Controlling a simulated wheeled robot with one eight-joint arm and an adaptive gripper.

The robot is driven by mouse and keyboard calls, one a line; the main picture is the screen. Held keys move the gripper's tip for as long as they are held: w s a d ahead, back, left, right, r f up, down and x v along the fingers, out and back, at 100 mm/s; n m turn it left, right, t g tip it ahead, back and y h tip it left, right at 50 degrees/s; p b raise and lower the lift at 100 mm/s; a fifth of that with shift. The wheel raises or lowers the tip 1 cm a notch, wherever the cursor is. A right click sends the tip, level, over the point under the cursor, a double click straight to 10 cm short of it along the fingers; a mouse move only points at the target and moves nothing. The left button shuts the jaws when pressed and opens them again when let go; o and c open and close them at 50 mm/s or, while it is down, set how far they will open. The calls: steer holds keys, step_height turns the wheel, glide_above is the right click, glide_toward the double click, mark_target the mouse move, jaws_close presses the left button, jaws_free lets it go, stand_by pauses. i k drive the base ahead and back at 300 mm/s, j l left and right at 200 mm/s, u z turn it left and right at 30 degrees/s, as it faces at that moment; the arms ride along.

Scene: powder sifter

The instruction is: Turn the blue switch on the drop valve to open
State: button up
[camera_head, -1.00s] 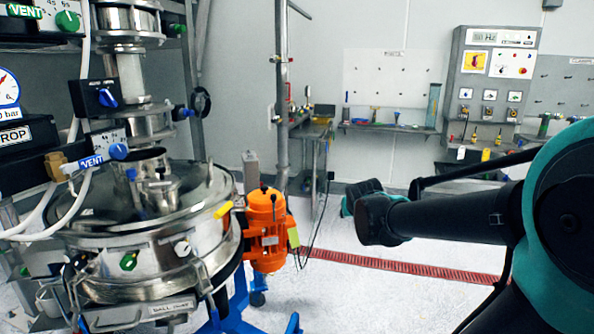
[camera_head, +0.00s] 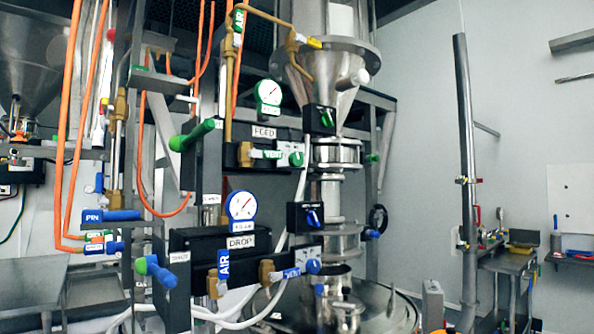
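The blue switch (camera_head: 312,217) is a small blue knob on a black box (camera_head: 295,215) fixed to the steel pipe column, right of centre. The knob looks tilted, but its exact setting is too small to read. The box is level with the DROP panel (camera_head: 200,247), which carries a blue-rimmed gauge (camera_head: 241,206) and a DROP label. Blue AIR (camera_head: 223,265) and VENT (camera_head: 292,273) handles sit below that label. My gripper is not in view.
Above is the FEED panel (camera_head: 264,132) with a green-rimmed gauge (camera_head: 268,92) and a green switch (camera_head: 326,119). Orange hoses (camera_head: 70,120) hang at the left. A grey post (camera_head: 466,170) stands at the right. A round steel sifter lid (camera_head: 385,305) lies below the column.

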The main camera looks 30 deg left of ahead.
mark_target(312, 219)
steer(key=l+u, duration=0.2)
steer(key=u, duration=0.65)
steer(key=j+u, duration=0.2)
steer(key=u, duration=0.55)
steer(key=i+l, duration=0.05)
